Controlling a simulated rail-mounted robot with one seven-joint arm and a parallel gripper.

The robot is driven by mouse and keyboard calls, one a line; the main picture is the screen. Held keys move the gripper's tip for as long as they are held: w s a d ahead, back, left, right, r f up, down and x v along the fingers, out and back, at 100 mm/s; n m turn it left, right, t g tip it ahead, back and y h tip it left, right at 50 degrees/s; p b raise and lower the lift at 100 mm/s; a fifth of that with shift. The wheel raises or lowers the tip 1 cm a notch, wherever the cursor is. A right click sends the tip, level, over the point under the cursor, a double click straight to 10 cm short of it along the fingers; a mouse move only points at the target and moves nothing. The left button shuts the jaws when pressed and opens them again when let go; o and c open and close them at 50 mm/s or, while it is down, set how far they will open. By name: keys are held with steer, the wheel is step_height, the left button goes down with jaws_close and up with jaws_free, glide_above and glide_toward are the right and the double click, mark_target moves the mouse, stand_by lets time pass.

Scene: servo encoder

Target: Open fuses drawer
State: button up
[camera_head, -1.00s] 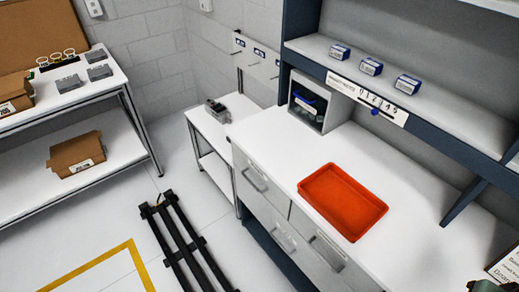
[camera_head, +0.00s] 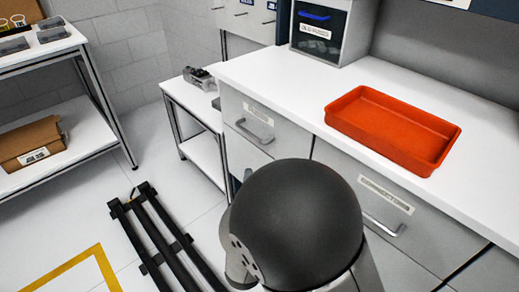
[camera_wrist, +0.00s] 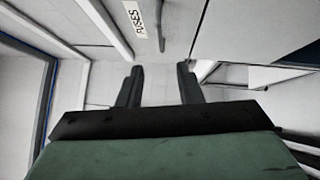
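In the wrist view, a drawer front (camera_wrist: 182,22) bears a white label (camera_wrist: 134,20) reading "FUSES". A slim bar-like handle (camera_wrist: 161,38) shows beside the label, ahead of the fingers. My gripper (camera_wrist: 158,84) is open, with its two dark fingers apart and nothing visible between them. In the head view, the upper left drawer (camera_head: 238,103) of the bench is shut. It has a silver handle (camera_head: 256,131) and a label too small to read. My arm's dark rounded link covers the front below it, and my fingers are hidden there.
An orange tray (camera_head: 392,128) lies on the white worktop, with a grey bin (camera_head: 333,30) behind it. Another labelled drawer (camera_head: 381,195) is at right. A small side table (camera_head: 185,95) stands left of the bench. A black frame (camera_head: 158,238) lies on the floor.

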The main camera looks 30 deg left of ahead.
mark_target(252, 134)
steer(key=b+x, duration=0.1)
steer(key=x, duration=1.6)
steer(key=shift+a, duration=0.25)
steer(key=shift+s, duration=0.1)
jaws_close()
